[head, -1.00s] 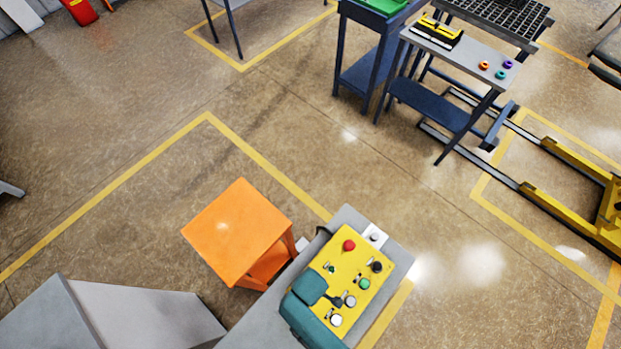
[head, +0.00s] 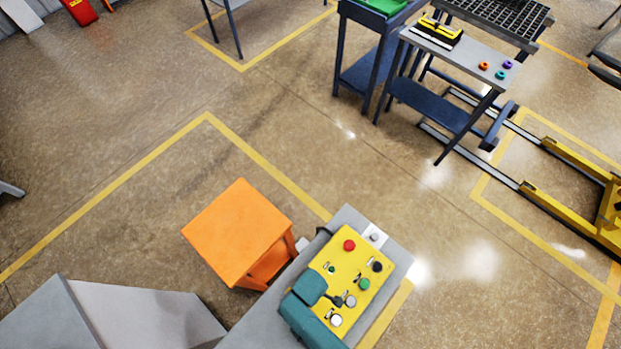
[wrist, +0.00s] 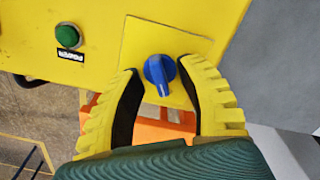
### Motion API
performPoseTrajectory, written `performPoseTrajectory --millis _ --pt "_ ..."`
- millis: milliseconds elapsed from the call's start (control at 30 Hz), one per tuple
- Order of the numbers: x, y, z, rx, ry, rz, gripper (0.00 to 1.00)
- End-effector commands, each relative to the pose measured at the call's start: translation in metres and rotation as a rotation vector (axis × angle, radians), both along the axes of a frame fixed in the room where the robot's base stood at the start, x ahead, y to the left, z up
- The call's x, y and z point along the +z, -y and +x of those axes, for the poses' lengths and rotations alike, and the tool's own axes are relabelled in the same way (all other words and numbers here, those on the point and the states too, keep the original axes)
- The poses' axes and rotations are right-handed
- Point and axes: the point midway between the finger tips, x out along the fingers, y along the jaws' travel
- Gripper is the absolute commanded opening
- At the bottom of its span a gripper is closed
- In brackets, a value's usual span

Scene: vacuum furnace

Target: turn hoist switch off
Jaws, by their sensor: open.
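The yellow control panel (head: 358,262) is on the grey console at the bottom of the head view. In the wrist view the panel (wrist: 100,25) carries a blue rotary knob (wrist: 159,72) on a square plate, which appears to be the hoist switch. My gripper (wrist: 163,88) is open, with one yellow ridged finger on each side of the knob. I cannot tell whether either finger touches it. In the head view my teal gripper (head: 335,300) is over the lower part of the panel and hides some of it.
The panel also has a red button (head: 349,245), a black knob (head: 377,266) and a green button (head: 364,284). A green button labelled POWER (wrist: 68,36) shows left of the knob in the wrist view. An orange stool (head: 238,232) stands left of the console.

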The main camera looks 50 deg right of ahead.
Motion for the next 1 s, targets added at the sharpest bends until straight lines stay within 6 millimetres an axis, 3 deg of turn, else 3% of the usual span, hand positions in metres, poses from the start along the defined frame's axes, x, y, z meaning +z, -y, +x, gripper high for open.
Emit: performPoseTrajectory --millis 167,500,667,1000 --pt "0.028 0.000 0.000 0.000 0.004 0.000 0.38" --pt "0.105 0.000 0.000 0.000 0.002 0.000 0.38" --pt "0.118 0.000 0.000 0.000 0.000 0.000 0.38" --pt "0.118 0.000 0.000 0.000 0.000 0.000 0.38"
